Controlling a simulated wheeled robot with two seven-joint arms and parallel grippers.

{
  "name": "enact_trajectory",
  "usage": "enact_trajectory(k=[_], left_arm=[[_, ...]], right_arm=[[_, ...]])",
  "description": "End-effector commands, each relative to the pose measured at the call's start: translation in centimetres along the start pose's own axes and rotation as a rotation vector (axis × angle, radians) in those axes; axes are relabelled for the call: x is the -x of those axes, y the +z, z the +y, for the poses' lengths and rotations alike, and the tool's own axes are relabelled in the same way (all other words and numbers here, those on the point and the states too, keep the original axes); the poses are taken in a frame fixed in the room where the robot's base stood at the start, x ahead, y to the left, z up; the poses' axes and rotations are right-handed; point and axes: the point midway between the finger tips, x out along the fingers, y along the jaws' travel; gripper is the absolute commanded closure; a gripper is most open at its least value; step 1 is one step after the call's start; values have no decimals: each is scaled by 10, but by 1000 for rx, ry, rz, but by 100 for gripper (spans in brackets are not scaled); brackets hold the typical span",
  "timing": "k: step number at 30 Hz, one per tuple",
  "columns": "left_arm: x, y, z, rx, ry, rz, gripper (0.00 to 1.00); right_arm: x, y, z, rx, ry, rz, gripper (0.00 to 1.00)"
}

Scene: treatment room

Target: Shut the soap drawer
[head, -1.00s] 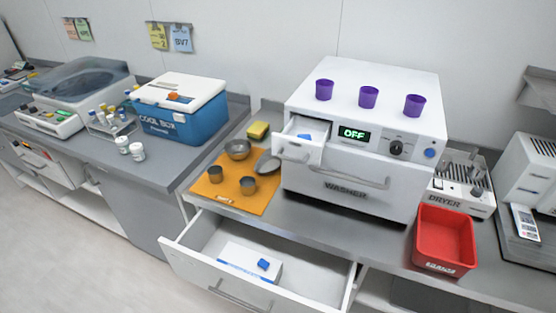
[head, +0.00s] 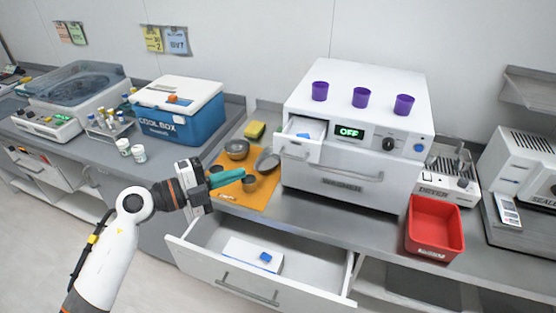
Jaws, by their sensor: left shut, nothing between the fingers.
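The soap drawer (head: 294,152) is the small white drawer at the upper left of the white washer (head: 350,185). It stands pulled out, with a blue item (head: 303,135) inside and a handle on its front. The washer's display reads OFF. My left gripper (head: 240,175) has teal fingers that are shut with nothing between them. In the picture it is to the left of and below the soap drawer, in front of the orange mat, and apart from the drawer. My right gripper is not in view.
A large lower drawer (head: 205,238) stands open below the counter, holding a white box (head: 245,254). The orange mat (head: 262,200) carries metal bowls and cups. Purple cups (head: 361,97) stand on the washer. A red bin (head: 436,228) is at right, a cool box (head: 190,125) at left.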

Motion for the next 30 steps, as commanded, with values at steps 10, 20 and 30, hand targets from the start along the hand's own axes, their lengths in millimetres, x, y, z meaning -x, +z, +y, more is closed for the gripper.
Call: enact_trajectory(k=[10,20,30], left_arm=[[-17,4,-1,-68,-135,-18,100],[-86,5,-9,-67,-134,-18,100],[-121,-20,-15,-69,-135,-15,100]], right_arm=[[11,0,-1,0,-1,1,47],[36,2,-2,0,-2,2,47],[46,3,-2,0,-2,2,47]])
